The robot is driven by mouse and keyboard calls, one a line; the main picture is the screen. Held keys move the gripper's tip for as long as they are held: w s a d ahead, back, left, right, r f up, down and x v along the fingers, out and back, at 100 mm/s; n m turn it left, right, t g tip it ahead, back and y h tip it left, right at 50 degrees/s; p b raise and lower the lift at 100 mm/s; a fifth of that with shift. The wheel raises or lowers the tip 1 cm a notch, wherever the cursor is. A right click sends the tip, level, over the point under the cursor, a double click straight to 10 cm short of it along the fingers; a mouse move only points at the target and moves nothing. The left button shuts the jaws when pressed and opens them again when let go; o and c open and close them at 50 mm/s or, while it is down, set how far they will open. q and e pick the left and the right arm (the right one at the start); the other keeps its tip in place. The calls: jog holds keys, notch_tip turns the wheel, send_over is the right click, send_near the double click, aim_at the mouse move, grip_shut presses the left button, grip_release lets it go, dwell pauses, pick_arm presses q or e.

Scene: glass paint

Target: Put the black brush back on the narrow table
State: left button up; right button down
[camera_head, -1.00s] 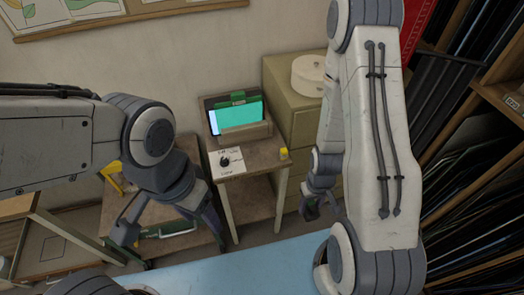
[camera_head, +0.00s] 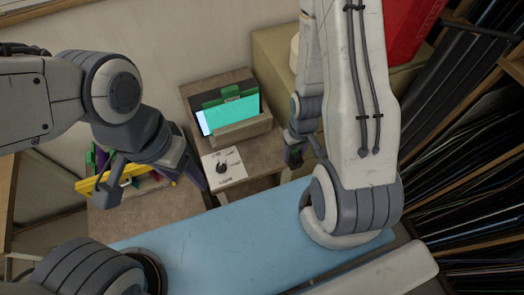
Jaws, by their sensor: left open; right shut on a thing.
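My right gripper (camera_head: 305,154) points down by the table's right edge. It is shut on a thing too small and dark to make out. I cannot pick out the black brush for certain. My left gripper (camera_head: 153,184) is open and empty, left of the narrow table and in front of a lower shelf.
A blue surface (camera_head: 215,235) lies across the front and is largely clear. The tablet stand (camera_head: 240,132) fills the back of the narrow table. A yellowish cabinet (camera_head: 282,55) stands to its right. Racks of dark sheets (camera_head: 470,160) line the right side. A yellow thing (camera_head: 95,183) lies at the left.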

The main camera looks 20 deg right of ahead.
jog(key=f+b, duration=0.1)
jog(key=b, duration=0.1)
jog(key=w+b, duration=0.1)
jog(key=b, duration=0.2)
jog(key=shift+w+a+f, duration=0.3)
jog(key=shift+a+f, duration=0.05)
jog(key=shift+a, duration=0.05)
jog(key=w+a+f+p, duration=0.1)
jog(key=w, duration=0.1)
jog(key=w+a+f+p, duration=0.1)
jog(key=w+a+f, duration=0.1)
jog(key=w+a+f+p, duration=0.1)
jog(key=w+a+p, duration=0.1)
jog(key=w, duration=0.1)
jog(key=shift+f, duration=0.35)
jog(key=shift+w+a+f, duration=0.1)
jog(key=shift+w+f, duration=0.05)
notch_tip(320, 180, down, 4)
jog(key=b, duration=0.4)
jog(key=shift+f, duration=0.2)
pick_arm(q)
notch_tip(320, 180, down, 6)
jog(key=shift+f, duration=0.25)
pick_arm(e)
jog(key=shift+r, duration=0.15)
jog(key=shift+c, duration=1.3)
grip_release()
pick_arm(q)
jog(key=shift+d, duration=0.1)
jog(key=shift+r, duration=0.1)
